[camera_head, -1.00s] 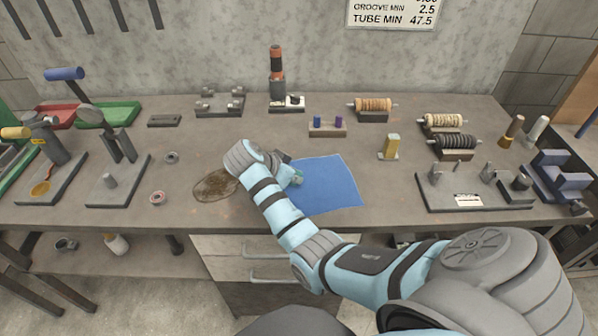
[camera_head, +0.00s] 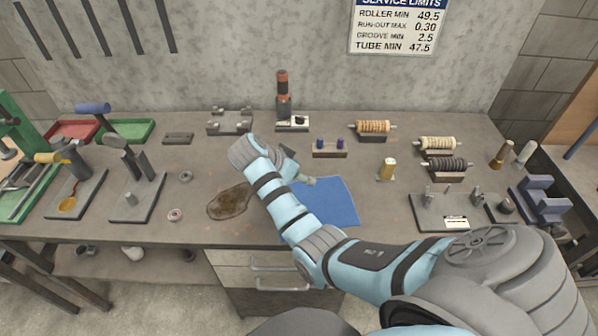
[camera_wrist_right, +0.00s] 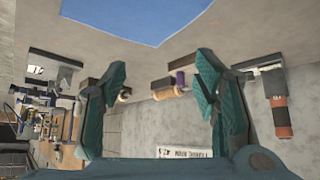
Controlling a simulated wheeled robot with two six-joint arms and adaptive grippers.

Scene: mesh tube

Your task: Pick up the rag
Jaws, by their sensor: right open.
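The rag is a flat blue square cloth (camera_head: 332,205) lying on the workbench, right of a brown stain. My right forearm covers its left side in the head view. The rag also shows at the top of the right wrist view (camera_wrist_right: 140,15). My right gripper (camera_head: 308,180) is over the rag's back left edge, partly hidden behind my wrist. My left gripper is not in view.
The bench between the rag and the yellow piece is clear.

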